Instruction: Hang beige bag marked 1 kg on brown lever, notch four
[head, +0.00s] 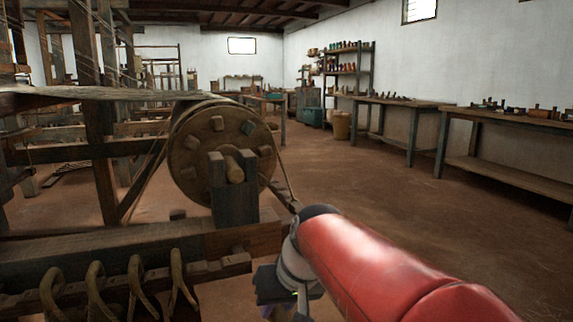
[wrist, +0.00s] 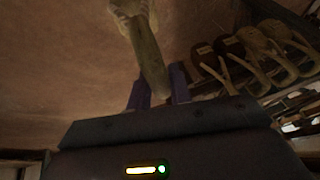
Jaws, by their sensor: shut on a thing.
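My gripper (wrist: 160,88) is shut on the beige loop (wrist: 150,65) of a bag, with a purple finger on either side. The loop runs up to the bag's pale top (wrist: 130,8), cut off by the upper edge of the wrist view. No mark on this bag can be read. In the head view my gripper (head: 275,286) is low in the middle, partly hidden by my red arm, and the held bag does not show. A dark slanting bar (head: 284,193) beside the wooden drum (head: 215,145) may be the brown lever; its end is behind my arm and no notches can be told.
Several loop handles (head: 135,285) stand along a wooden rail (head: 235,262) at lower left. Several bags (wrist: 260,42) with loops show at right in the wrist view. The loom frame fills the left. Benches (head: 400,103) line the right wall; the floor (head: 380,180) between is clear.

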